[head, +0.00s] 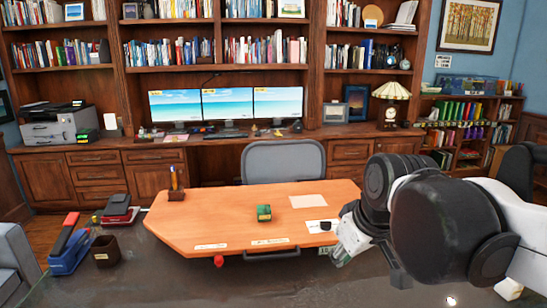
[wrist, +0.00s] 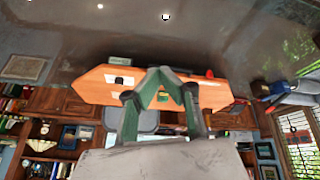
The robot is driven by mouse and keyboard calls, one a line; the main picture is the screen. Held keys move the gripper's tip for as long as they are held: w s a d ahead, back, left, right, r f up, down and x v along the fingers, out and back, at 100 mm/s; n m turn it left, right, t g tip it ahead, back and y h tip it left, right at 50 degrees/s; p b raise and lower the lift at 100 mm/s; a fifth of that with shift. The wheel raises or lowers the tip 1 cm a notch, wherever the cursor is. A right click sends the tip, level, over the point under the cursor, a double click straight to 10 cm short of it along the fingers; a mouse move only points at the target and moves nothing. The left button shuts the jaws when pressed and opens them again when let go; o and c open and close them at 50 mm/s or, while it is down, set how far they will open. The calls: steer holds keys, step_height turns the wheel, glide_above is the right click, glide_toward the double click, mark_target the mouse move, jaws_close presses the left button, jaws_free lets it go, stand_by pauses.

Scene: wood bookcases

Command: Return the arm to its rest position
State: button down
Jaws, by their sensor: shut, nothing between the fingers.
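My arm reaches in from the right in the head view, with large black joints over the right end of the orange wooden desk top (head: 235,215). My gripper (head: 340,258) is at the arm's lower left, beside the desk top's right side; its fingers are small and partly hidden there. In the wrist view my gripper (wrist: 158,71) shows green-grey fingers meeting at the tips, with nothing held. The wrist view is upside down, and the desk top (wrist: 95,88) lies behind the fingers. A small green and yellow box (head: 264,213) sits on the desk top, apart from the gripper.
A pen holder (head: 176,192), a paper sheet (head: 308,201) and a white card (head: 318,227) lie on the desk top. A blue and red stapler (head: 70,248) and a dark cup (head: 106,251) stand at left. A grey chair (head: 284,162) is behind the desk top; bookcases line the back.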

steer(key=s+d+f+m+t, duration=0.1)
steer(key=s+d+f+m, duration=0.1)
steer(key=s, duration=0.3)
steer(key=s+d+f+m+t+h, duration=0.1)
steer(key=s+d+f+m, duration=0.2)
steer(key=s+d, duration=0.1)
steer(key=shift+s+d+f+m, duration=0.3)
steer(key=shift+s+m, duration=0.1)
steer(key=shift+s, duration=0.1)
